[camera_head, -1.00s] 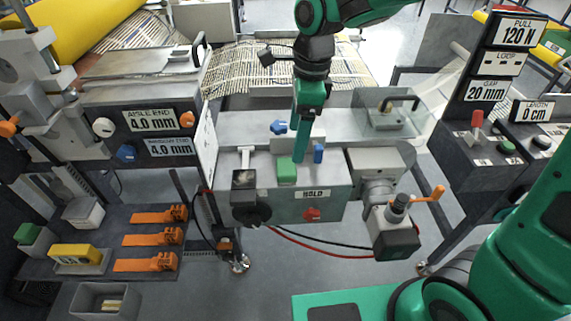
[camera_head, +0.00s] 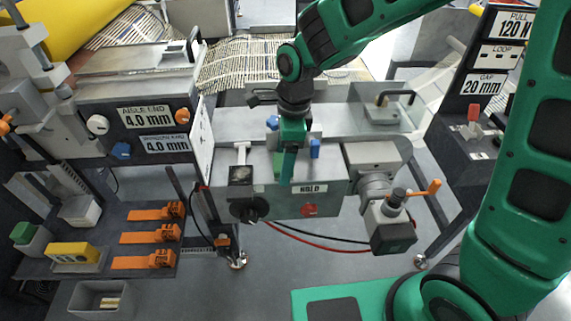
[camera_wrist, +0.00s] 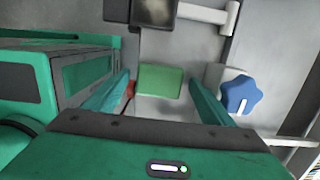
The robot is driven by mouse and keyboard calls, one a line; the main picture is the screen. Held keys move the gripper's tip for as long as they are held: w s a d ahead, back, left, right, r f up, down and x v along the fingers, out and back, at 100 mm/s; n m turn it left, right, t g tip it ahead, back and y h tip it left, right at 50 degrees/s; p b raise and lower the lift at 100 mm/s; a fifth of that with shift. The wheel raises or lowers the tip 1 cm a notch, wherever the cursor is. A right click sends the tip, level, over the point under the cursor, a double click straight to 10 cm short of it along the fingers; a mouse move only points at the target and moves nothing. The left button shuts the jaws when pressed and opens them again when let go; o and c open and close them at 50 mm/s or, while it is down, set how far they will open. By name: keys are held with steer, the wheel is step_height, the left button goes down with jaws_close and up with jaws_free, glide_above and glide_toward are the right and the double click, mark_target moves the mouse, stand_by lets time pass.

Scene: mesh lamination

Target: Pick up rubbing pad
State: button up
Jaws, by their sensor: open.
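A small green block, which I take for the rubbing pad (camera_wrist: 160,81), lies on the grey machine top in the wrist view. My gripper (camera_wrist: 160,92) is open, with one teal finger to the left of the pad and one to the right in that view. I cannot tell how far the fingertips are above it. In the head view my gripper (camera_head: 286,170) points down over the front of the machine and hides most or all of the pad.
A blue star knob (camera_wrist: 241,94) is close to the right finger. A blue peg (camera_head: 315,149) stands right of my gripper. Orange tools (camera_head: 150,237) lie on the lower left shelf.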

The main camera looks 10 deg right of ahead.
mark_target(280, 164)
steer(key=shift+c, duration=0.4)
steer(key=c, duration=1.1)
steer(key=shift+r, duration=0.55)
steer(key=r, duration=0.2)
steer(key=s+a+r, duration=0.1)
steer(key=r, duration=0.1)
steer(key=s+a+r, duration=0.6)
steer(key=a, duration=0.1)
steer(key=shift+s+a, duration=0.35)
steer(key=shift+s, duration=0.05)
